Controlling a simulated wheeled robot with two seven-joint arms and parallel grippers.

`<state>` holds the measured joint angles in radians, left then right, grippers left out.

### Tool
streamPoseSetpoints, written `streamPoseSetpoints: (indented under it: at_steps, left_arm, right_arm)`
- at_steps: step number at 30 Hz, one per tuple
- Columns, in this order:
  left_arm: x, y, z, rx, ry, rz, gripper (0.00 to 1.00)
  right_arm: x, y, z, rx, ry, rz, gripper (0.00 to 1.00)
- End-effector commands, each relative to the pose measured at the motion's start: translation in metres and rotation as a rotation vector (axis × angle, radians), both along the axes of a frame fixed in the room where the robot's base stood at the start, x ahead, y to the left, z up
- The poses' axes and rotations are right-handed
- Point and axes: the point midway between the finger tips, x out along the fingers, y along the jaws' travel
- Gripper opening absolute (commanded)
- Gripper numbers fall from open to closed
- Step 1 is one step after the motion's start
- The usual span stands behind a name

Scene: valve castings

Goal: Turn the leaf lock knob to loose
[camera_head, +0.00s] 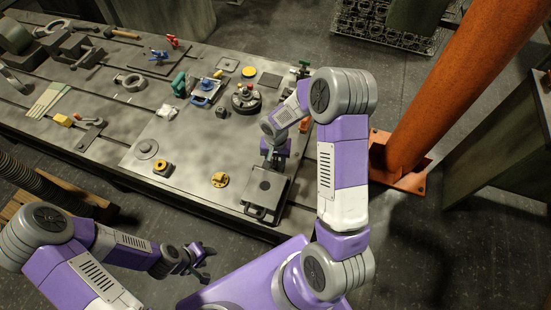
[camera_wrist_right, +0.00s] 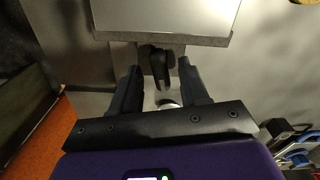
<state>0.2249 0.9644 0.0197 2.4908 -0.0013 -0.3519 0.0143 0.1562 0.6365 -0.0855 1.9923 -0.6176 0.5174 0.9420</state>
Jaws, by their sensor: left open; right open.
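The leaf lock knob seems to be the small black knob (camera_wrist_right: 157,62) in the right wrist view. It stands at the edge of a flat grey plate (camera_wrist_right: 165,22), which also shows in the head view (camera_head: 264,186) near the table's front edge. My right gripper (camera_wrist_right: 160,88) is open, its two dark fingers on either side of the knob; contact cannot be told. In the head view my right gripper (camera_head: 275,162) is at the plate's far side, and the knob is hidden there. My left gripper (camera_head: 203,263) is open and empty, in front of the table.
An orange post (camera_head: 445,95) stands right of my right arm.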

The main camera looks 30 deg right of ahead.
Motion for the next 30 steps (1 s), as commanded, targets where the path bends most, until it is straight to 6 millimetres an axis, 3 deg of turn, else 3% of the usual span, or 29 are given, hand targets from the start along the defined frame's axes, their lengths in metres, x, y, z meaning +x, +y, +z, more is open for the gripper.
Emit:
streamPoseSetpoints:
  at_steps: [2,11,22,30]
  left_arm:
    - [0.0001,0.0000,0.0001,0.000,0.000,0.000,0.43]
    - [0.0001,0.0000,0.0001,0.000,0.000,0.000,0.43]
    - [0.0001,0.0000,-0.0003,0.000,0.000,0.000,0.43]
    - [0.0001,0.0000,-0.0017,0.000,0.000,0.000,0.43]
  right_arm:
    - [0.0001,0.0000,0.0002,0.000,0.000,0.000,0.45]
    - [0.0000,0.0002,0.0004,0.000,0.000,0.001,0.00]
    - [0.0000,0.0003,0.0004,0.000,0.000,0.036,0.00]
    - [0.0000,0.0006,0.0004,0.000,0.000,0.193,0.00]
